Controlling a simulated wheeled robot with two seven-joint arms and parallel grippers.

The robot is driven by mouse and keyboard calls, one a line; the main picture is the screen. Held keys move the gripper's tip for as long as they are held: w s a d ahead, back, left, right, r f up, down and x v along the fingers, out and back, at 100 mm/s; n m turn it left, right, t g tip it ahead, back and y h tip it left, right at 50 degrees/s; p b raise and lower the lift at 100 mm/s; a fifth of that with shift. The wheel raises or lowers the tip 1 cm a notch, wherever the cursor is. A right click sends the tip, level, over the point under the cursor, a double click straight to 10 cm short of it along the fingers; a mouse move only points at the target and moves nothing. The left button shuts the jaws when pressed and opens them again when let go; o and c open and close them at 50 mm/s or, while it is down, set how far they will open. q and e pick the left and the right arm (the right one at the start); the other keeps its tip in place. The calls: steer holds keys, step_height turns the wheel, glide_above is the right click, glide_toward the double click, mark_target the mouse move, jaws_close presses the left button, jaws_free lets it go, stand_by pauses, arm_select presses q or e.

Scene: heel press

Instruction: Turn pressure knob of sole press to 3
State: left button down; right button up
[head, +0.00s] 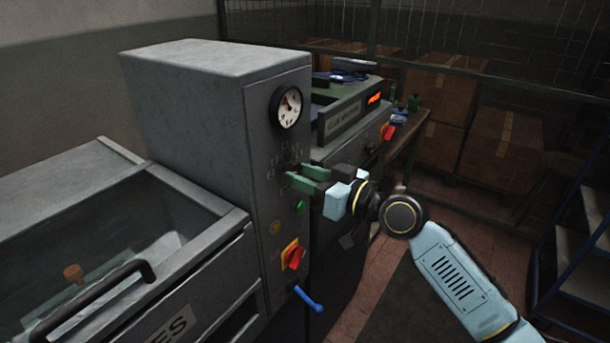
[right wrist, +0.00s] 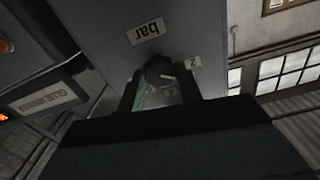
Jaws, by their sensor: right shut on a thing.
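The grey press cabinet (head: 200,120) stands in the middle of the head view, with a round white gauge (head: 289,107) on its front panel. The pressure knob sits on that panel below the gauge, mostly hidden there by my right gripper (head: 297,176). My right gripper's green fingers are shut on the knob. In the right wrist view the dark knob (right wrist: 158,72) shows between the fingers, with a "bar" label (right wrist: 145,31) and a "2" label (right wrist: 193,63) near it. The knob's exact setting is not clear. My left gripper is not in view.
Below the knob are a green button (head: 300,207), a red switch on yellow (head: 292,256) and a blue lever (head: 309,299). A glass-lidded unit (head: 110,250) with a black handle is at left. Another machine (head: 345,115) stands behind, near cardboard boxes (head: 437,98).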

steer(key=shift+m+p, duration=0.4)
steer(key=shift+m, duration=1.7)
steer(key=o, duration=1)
steer(key=shift+d, duration=0.15)
steer(key=b+v, duration=0.2)
steer(key=v, duration=1.1)
steer(key=shift+b, duration=0.4)
